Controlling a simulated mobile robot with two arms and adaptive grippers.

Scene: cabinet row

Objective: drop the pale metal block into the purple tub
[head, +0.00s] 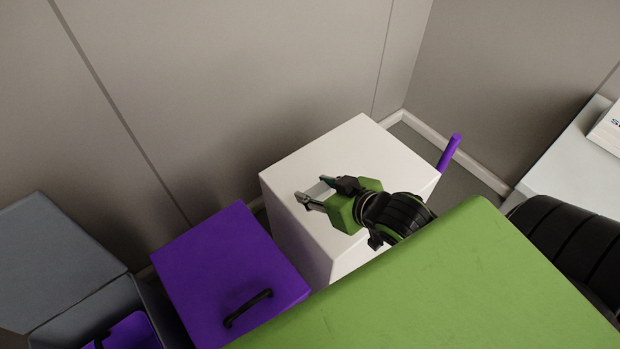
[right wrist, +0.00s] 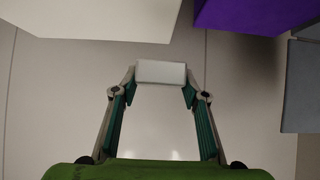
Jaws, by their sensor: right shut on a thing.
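The pale metal block (right wrist: 161,72) is a small light rectangle between the fingertips of my right gripper (right wrist: 161,78) in the right wrist view, both fingertips against its ends. In the head view my right gripper (head: 313,191) is above the white cabinet, its fingers pointing left; the block is hard to make out there against the white. A purple object (head: 136,331), perhaps the purple tub, shows partly inside an open grey compartment at the lower left; its lower part is cut off by the frame. My left gripper is not in view.
The white cabinet (head: 320,150) stands by the wall. Left of it is a purple cabinet (head: 215,250) with a black handle (head: 248,308), then a grey cabinet (head: 60,245). A purple rod (head: 449,152) shows behind the white cabinet at right. A pale surface (head: 572,150) is far right.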

